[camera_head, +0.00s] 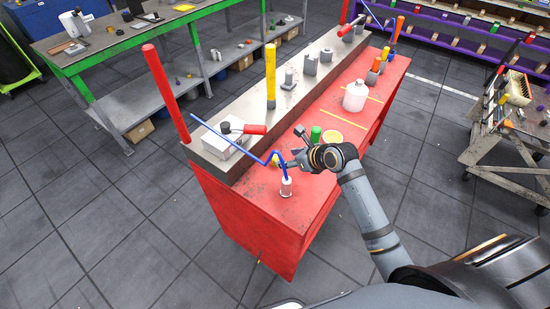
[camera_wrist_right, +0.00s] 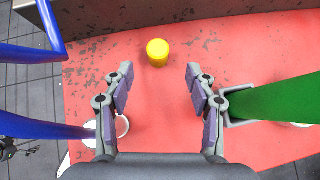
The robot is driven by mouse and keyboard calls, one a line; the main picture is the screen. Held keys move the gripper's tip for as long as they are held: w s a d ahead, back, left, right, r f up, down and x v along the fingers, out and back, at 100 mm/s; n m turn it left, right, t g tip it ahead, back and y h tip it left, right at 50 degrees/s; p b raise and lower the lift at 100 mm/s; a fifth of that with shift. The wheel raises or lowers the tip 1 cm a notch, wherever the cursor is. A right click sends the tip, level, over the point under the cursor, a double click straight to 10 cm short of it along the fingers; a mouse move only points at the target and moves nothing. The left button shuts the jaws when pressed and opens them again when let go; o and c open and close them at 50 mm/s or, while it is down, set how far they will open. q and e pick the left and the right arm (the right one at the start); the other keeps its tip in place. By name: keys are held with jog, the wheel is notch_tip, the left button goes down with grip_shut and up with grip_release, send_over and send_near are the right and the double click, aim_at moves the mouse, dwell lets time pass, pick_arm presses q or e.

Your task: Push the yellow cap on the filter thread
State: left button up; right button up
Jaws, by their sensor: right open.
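The yellow cap (camera_wrist_right: 157,52) stands on the red bench top in the right wrist view, ahead of my fingers and in line with the gap between them. In the head view the cap (camera_head: 275,160) shows just left of my right gripper (camera_head: 290,162). My right gripper (camera_wrist_right: 157,88) is open and empty, with bare red surface between its fingers. A white bottle-like body (camera_head: 355,96) stands farther back on the bench. I cannot tell which part is the filter thread. My left gripper is not in view.

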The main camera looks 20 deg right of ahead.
aim_at(277, 157)
jog(key=x, duration=0.2)
jog(key=shift+w+a+f, duration=0.1)
jog(key=shift+w+a, duration=0.15)
jog(key=shift+w, duration=0.1)
jog(key=shift+p+x, duration=0.35)
jog(key=shift+x, duration=0.4)
jog(key=x, duration=0.4)
jog(key=shift+a, duration=0.1)
jog(key=shift+s, duration=0.2)
jog(key=c, duration=0.4)
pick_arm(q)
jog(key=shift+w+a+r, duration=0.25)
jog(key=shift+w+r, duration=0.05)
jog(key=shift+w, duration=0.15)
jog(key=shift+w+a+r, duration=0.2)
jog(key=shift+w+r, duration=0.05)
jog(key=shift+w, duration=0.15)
pick_arm(e)
jog(key=c, duration=0.6)
